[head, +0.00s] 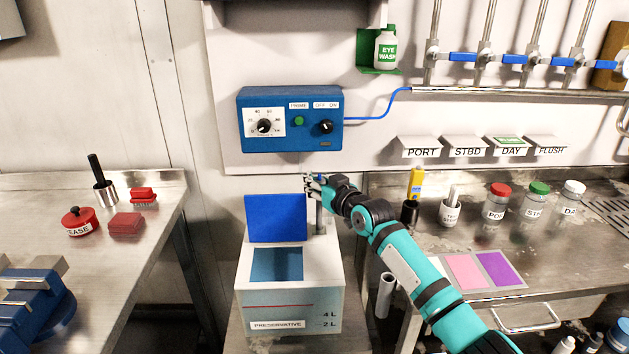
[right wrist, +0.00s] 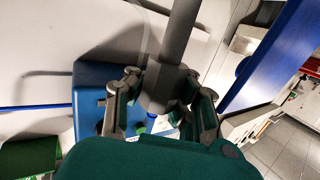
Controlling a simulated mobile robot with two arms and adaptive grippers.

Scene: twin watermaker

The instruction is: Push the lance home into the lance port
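The lance (head: 319,218) is a grey rod standing about upright at the right rear of the white preservative tank (head: 292,300), beside the raised blue lid (head: 276,218). My right gripper (head: 317,184) is at its upper part. In the right wrist view the lance (right wrist: 181,35) runs between the two fingers of my right gripper (right wrist: 162,90), which close in on it from both sides. The lance port is hidden at the lance's foot, so I cannot tell how deep the lance sits. My left gripper is not in view.
A blue control box (head: 290,119) hangs on the wall behind and above the tank, with a blue cable to its right. The right bench (head: 420,235) holds bottles and a mortar close to my arm. A left bench (head: 160,195) carries red items and a vise.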

